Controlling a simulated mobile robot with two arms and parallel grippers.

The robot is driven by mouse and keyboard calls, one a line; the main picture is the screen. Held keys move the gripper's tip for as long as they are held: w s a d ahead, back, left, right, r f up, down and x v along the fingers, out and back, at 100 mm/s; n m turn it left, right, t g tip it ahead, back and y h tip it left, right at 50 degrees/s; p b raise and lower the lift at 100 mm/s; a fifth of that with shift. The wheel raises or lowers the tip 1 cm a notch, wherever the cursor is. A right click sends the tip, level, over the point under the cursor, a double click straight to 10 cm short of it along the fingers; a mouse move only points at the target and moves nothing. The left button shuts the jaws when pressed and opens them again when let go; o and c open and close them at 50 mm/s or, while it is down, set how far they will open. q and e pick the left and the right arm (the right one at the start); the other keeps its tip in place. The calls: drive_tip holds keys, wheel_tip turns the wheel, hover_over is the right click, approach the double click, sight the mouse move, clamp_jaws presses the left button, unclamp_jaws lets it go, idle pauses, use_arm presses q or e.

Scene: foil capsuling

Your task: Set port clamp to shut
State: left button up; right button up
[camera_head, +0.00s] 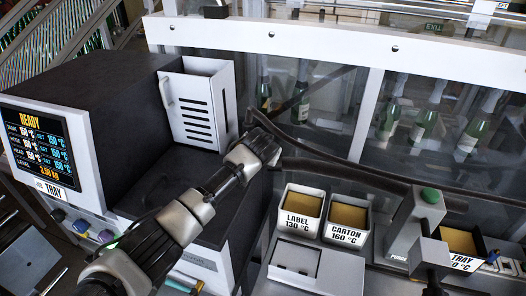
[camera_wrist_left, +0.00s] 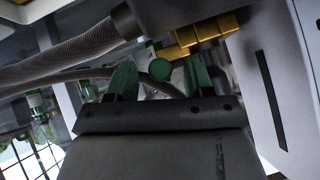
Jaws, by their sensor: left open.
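My left gripper (camera_wrist_left: 160,82) is open in the wrist view, its two green fingertips apart. A green ball knob (camera_wrist_left: 159,68) shows between the fingertips, seemingly just beyond them; I cannot tell whether they touch it. A yellow stepped part (camera_wrist_left: 195,38) lies just behind the knob; it may belong to the port clamp. The clamp's position cannot be read from this view. In the head view my left arm reaches in from the lower left to the dark hoses beside the black machine, and its fingers and the clamp are hidden there. I do not make out my right gripper.
A ribbed hose (camera_wrist_left: 70,55) runs close by the knob. The black machine (camera_head: 120,100) with a lit READY screen (camera_head: 38,143) stands left. LABEL (camera_head: 303,217) and CARTON (camera_head: 346,227) bins and a grey post with a green button (camera_head: 430,196) stand right. Bottles stand behind glass.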

use_arm(q)
drive_tip(key=shift+c, duration=0.7)
clamp_jaws()
drive_tip(key=shift+w+a+p, duration=0.1)
drive_tip(key=shift+w+a, duration=0.15)
drive_tip(key=shift+a, duration=0.55)
drive_tip(key=shift+w+a+p, duration=0.15)
drive_tip(key=shift+w+a, duration=0.15)
drive_tip(key=shift+a, duration=0.45)
drive_tip(key=shift+w+a+p, duration=0.1)
drive_tip(key=shift+w+a, duration=0.15)
drive_tip(key=shift+a, duration=0.55)
use_arm(e)
drive_tip(key=shift+s+r, duration=0.3)
drive_tip(key=shift+s, duration=0.15)
use_arm(q)
drive_tip(key=shift+d, duration=0.1)
drive_tip(key=shift+c, duration=0.9)
unclamp_jaws()
drive_tip(key=o, duration=0.3)
drive_tip(key=shift+a, duration=0.2)
use_arm(e)
drive_tip(key=shift+w+a, duration=0.1)
use_arm(q)
drive_tip(key=shift+d, duration=0.1)
